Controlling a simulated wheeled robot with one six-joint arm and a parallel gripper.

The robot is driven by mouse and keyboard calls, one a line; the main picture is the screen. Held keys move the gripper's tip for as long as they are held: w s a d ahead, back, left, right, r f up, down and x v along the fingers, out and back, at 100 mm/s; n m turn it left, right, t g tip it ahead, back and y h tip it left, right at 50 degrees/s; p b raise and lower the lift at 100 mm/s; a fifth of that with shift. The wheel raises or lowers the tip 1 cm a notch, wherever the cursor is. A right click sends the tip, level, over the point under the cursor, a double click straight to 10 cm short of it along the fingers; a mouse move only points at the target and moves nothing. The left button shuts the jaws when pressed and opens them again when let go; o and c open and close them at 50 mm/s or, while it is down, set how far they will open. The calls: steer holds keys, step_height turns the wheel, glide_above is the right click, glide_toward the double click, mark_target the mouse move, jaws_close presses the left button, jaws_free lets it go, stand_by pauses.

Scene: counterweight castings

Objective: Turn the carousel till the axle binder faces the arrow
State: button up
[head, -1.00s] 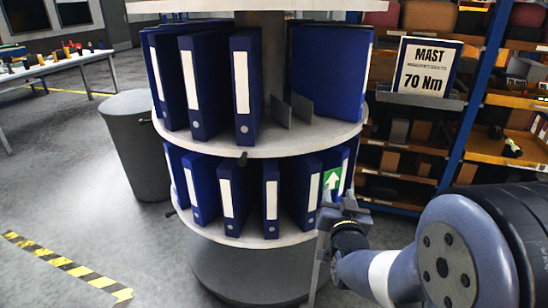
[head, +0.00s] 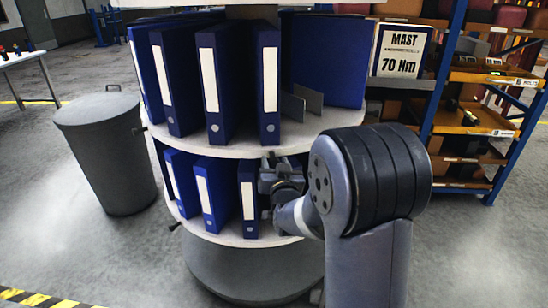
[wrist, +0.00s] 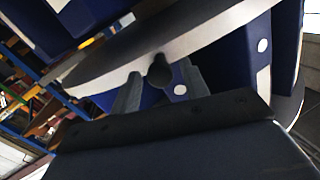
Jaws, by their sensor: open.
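The carousel (head: 215,148) has round pale shelves with blue binders (head: 210,85) standing on two visible levels. Their spines carry white labels, too small to read, so I cannot tell which is the axle binder. My gripper (head: 270,178) is at the front of the carousel, just below the upper shelf rim. In the wrist view my gripper (wrist: 158,80) is open, with a finger on each side of a dark knob (wrist: 160,68) at a shelf rim. I cannot tell whether the fingers touch it. The green arrow sign is not visible now.
A grey lidded bin (head: 105,155) stands left of the carousel. A sign reading MAST 70 Nm (head: 402,50) is at the right, before a blue-framed rack (head: 450,80) with bins. Open floor lies at the left and front, with striped tape (head: 35,299).

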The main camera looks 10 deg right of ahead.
steer(key=shift+w, duration=1.1)
steer(key=shift+c, duration=0.3)
jaws_close()
